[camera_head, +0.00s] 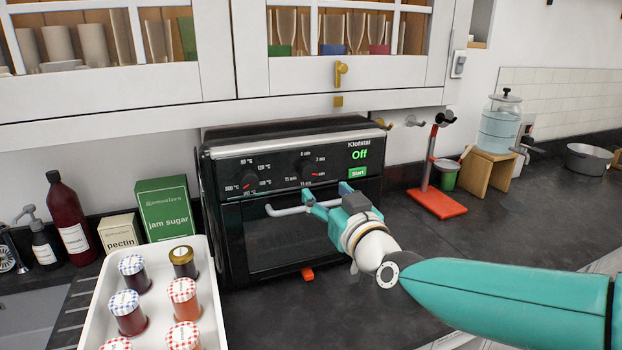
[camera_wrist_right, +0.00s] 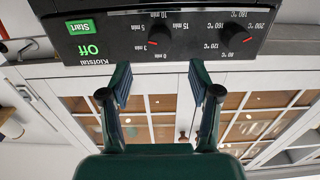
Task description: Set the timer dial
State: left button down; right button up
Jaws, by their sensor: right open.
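The black oven (camera_head: 290,240) stands on the counter with its door shut. Its timer dial (camera_head: 308,171) is the right-hand knob on the panel; its red mark points to the right side of the minute scale. The temperature dial (camera_head: 250,181) is to its left. The display (camera_head: 360,154) reads "Off" above a green Start button (camera_head: 358,173). My right gripper (camera_head: 327,193) is open and empty, just below the timer dial, in front of the panel's lower edge. The upside-down right wrist view shows the timer dial (camera_wrist_right: 162,29) beyond the spread fingertips (camera_wrist_right: 158,75), apart from them. My left gripper is out of view.
The door handle (camera_head: 285,210) juts out beside my right gripper. A white tray (camera_head: 217,300) of jam jars stands left of the oven, a red stand (camera_head: 437,202) right. The glazed cabinet (camera_head: 200,85) hangs above. The right-hand counter is mostly clear.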

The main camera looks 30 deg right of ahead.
aim_at(310, 175)
jog(key=p+x, duration=0.1)
jog(key=x, duration=0.7)
jog(key=shift+w, duration=0.15)
jog(key=c, duration=1.1)
jog(key=shift+f+m+b, duration=0.2)
jog(key=shift+m+b, duration=0.9)
jog(key=shift+c, duration=0.2)
jog(key=shift+r+m, duration=0.15)
jog(key=shift+m, duration=0.25)
jog(key=o, duration=1.1)
jog(key=shift+o, duration=0.2)
